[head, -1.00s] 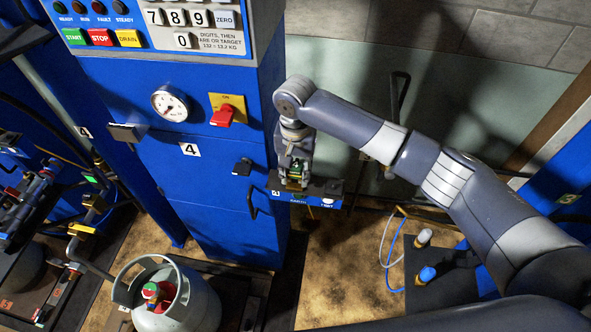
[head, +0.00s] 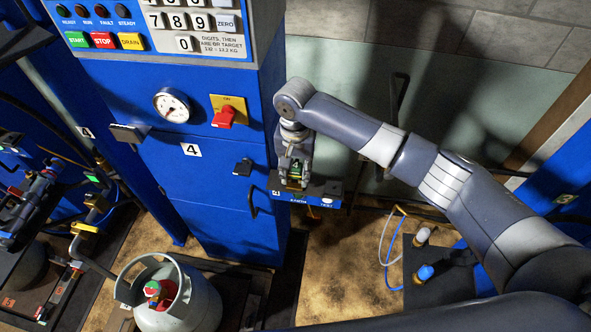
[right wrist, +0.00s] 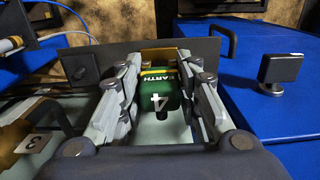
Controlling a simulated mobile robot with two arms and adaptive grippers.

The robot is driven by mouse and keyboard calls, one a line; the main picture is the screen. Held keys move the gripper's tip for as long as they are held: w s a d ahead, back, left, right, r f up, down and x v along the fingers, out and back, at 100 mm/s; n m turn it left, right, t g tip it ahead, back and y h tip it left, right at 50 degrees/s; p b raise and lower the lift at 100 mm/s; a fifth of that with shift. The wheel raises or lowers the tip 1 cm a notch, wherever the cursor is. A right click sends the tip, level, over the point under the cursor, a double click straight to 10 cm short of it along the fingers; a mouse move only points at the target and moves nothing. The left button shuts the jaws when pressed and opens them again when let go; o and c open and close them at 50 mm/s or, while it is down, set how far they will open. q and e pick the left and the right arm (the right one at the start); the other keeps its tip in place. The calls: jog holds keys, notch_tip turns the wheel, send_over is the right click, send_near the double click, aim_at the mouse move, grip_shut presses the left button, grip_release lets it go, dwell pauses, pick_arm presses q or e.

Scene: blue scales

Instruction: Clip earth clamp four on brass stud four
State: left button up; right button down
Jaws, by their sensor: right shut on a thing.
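Earth clamp four, green with a yellow stripe, the word EARTH and a white 4 (right wrist: 158,97), is between the fingers of my right gripper (right wrist: 160,88), which is shut on it. In the head view the clamp (head: 295,169) shows in my right gripper (head: 294,177), above the dark shelf (head: 325,190) marked EARTH and TEST on the side of the blue scale cabinet. A brass-coloured block (right wrist: 165,56) shows just beyond the clamp's front end in the wrist view. I cannot tell whether clamp and brass touch. My left gripper is not in view.
The blue cabinet (head: 200,215) marked 4 stands left of the gripper, with a black handle (head: 252,200) and a black knob. A grey gas cylinder (head: 185,308) stands at lower left. Bare floor (head: 335,262) lies below the shelf.

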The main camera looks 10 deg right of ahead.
jog(key=shift+f, duration=0.5)
jog(key=c, duration=1.1)
grip_release()
jog(key=shift+r, duration=0.2)
notch_tip(320, 180, up, 12)
jog(key=shift+f, duration=0.25)
